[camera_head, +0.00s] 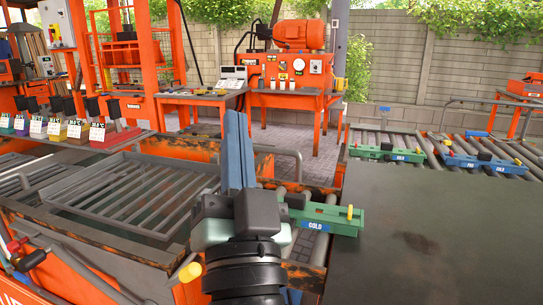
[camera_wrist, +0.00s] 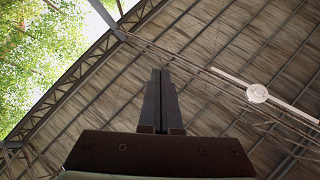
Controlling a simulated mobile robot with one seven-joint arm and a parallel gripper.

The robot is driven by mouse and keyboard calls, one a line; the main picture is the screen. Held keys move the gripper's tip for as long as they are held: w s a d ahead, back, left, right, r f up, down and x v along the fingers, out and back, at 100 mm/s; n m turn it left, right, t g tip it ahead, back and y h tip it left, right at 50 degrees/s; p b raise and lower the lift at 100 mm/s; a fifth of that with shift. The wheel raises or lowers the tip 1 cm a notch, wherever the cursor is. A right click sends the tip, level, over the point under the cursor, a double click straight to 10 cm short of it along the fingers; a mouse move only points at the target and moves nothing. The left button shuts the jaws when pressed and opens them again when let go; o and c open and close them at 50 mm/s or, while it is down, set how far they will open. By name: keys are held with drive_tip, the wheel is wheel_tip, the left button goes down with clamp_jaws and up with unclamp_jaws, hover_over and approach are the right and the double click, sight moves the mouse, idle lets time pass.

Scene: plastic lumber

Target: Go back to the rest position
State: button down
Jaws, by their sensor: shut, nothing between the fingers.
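My gripper (camera_head: 238,118) points upward in the middle of the head view. In the wrist view my gripper (camera_wrist: 160,76) has its two dark fingers close together, with nothing between them.
A green "COLD" fixture (camera_head: 345,222) lies just right of my wrist. Another green fixture (camera_head: 378,153) and a blue fixture (camera_head: 487,163) lie on the rollers at the right. A grey slatted rack (camera_head: 140,200) lies left. The dark tabletop (camera_head: 430,235) is bare.

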drive_tip(key=s+d+r+n+t+h, duration=0.3)
drive_tip(key=s+d+r+n+h, duration=0.1)
drive_tip(key=s+r, duration=0.8)
wheel_tip(320, 180, up, 26)
drive_tip(key=w+p, duration=0.2)
drive_tip(key=p, duration=2.3)
drive_tip(key=shift+w+a+f+g, duration=0.15)
drive_tip(key=shift+w+f+g, duration=0.05)
drive_tip(key=shift+f+g, duration=0.1)
